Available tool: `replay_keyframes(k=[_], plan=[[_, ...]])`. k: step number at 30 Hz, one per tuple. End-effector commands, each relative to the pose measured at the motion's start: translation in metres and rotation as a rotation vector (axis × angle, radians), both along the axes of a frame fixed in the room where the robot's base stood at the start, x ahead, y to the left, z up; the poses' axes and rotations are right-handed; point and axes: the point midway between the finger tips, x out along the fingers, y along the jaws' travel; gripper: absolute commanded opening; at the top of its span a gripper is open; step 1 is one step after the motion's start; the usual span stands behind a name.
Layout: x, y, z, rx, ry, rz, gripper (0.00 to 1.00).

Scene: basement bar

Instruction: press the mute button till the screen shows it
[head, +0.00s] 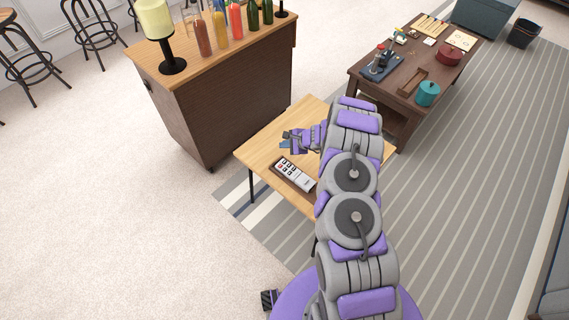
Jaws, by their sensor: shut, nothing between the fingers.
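The button labels are too small to read, so I cannot tell which one is mute. No screen can be made out at this size. My gripper (285,141) is shut and empty. It shows over the table, behind the panel and apart from it in the picture. My arm hides the right part of the table.
Open carpet lies at the left.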

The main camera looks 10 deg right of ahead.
Motion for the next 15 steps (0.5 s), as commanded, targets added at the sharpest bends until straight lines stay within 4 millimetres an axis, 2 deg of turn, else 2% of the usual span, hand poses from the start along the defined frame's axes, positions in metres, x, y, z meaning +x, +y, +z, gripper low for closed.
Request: replay_keyframes(k=[15], plan=[[-0.0006, -0.0008, -0.0059, -0.001, 0.003, -0.004, 0.0]])
